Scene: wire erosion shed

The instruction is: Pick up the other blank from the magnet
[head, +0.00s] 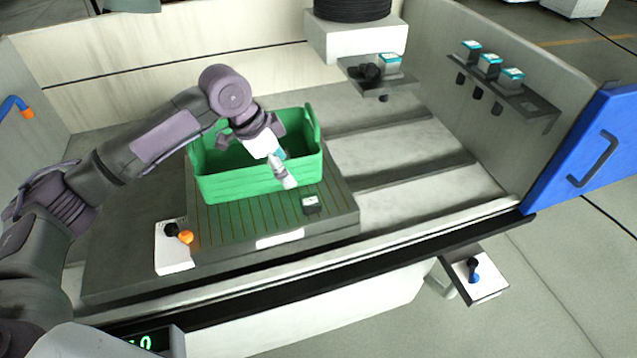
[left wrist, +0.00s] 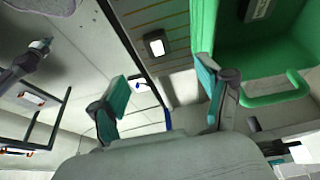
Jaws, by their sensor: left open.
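The blank (head: 311,204), a small dark block with a pale top, sits on the striped magnet plate (head: 240,226), just in front of the green basket (head: 262,181). In the left wrist view the blank (left wrist: 155,46) shows beyond the gap between the fingers. My left gripper (head: 282,168) is open and empty, above the basket's front right part, up and left of the blank. It also shows in the left wrist view (left wrist: 163,90). Another grey block (left wrist: 258,9) with a pale patch lies inside the basket.
A white switch box (head: 174,248) with black and orange knobs stands at the magnet's front left. The basket's walls rise close behind the blank. The slotted bed right of the magnet is clear.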

